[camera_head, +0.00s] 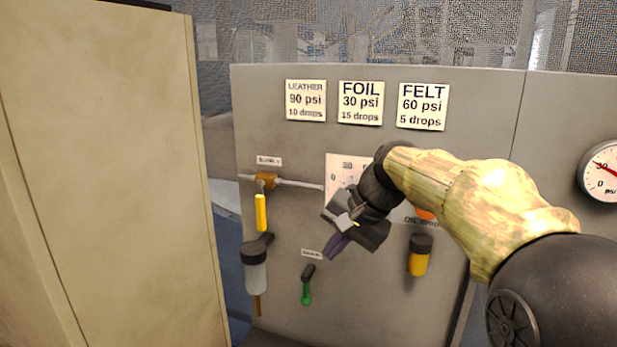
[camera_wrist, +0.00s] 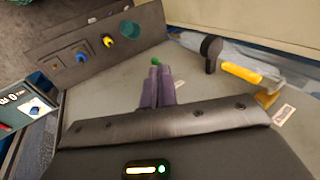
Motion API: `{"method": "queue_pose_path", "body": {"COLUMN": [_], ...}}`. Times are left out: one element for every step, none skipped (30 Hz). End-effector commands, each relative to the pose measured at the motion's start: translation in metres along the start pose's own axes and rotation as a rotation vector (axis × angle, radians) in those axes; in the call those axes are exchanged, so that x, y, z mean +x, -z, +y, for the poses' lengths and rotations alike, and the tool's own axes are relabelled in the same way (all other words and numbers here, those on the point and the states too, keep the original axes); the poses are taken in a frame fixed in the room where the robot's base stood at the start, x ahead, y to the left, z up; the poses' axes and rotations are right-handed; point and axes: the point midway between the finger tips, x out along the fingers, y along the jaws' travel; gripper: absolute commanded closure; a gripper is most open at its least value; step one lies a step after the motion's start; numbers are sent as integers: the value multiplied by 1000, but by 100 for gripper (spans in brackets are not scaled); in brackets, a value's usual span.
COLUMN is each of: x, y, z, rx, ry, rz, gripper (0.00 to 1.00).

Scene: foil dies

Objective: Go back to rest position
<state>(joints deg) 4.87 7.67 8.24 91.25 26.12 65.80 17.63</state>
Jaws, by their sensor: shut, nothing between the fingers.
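My gripper (camera_head: 335,246) is in front of the grey panel (camera_head: 285,222) in the head view, its purple fingers together and pointing down to the left. In the wrist view, the two fingers of my gripper (camera_wrist: 157,80) are side by side, with nothing seen between them. The green-tipped lever (camera_head: 306,288) is below and to the left of the fingers in the head view. Its green end (camera_wrist: 155,61) shows just past the fingertips in the wrist view; I cannot tell whether they touch. My arm covers part of a dial on the panel.
Three labels (camera_head: 361,102) are along the panel's top. A yellow handle (camera_head: 261,213), a clear bowl (camera_head: 255,273) and a yellow container (camera_head: 418,258) stick out from the panel. A gauge (camera_head: 603,171) is at the right. A beige cabinet (camera_head: 110,180) stands at the left.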

Motion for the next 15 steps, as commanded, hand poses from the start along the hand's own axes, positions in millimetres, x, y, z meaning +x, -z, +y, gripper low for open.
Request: {"method": "queue_pose_path", "body": {"x": [9,14,22,28,35,44,50,56,64,69,74,80,85,89,95], "y": [-2,-3,-5,-7,-9,-13,-16,-20,-25,-30,-34,-41,-47,-53,-61], "z": [13,20,32,42,53,68,79,90,104,115,126,141,152,162,175], "rx": [-3,-6,-14,-21,-29,-44,-55,-69,-89,-105,-122,-144,-164,-183,-211], "ry": [-26,-42,-67,-87,-108,-137,-160,-182,-210,-231,-251,-277,-297,-315,-338], "rz": [7,13,21,28,35,45,51,56,63,67,70,72,73,74,74], "gripper": [100,100,100,100,100,100,100,100,100,100,100,100,100,100,100]}}
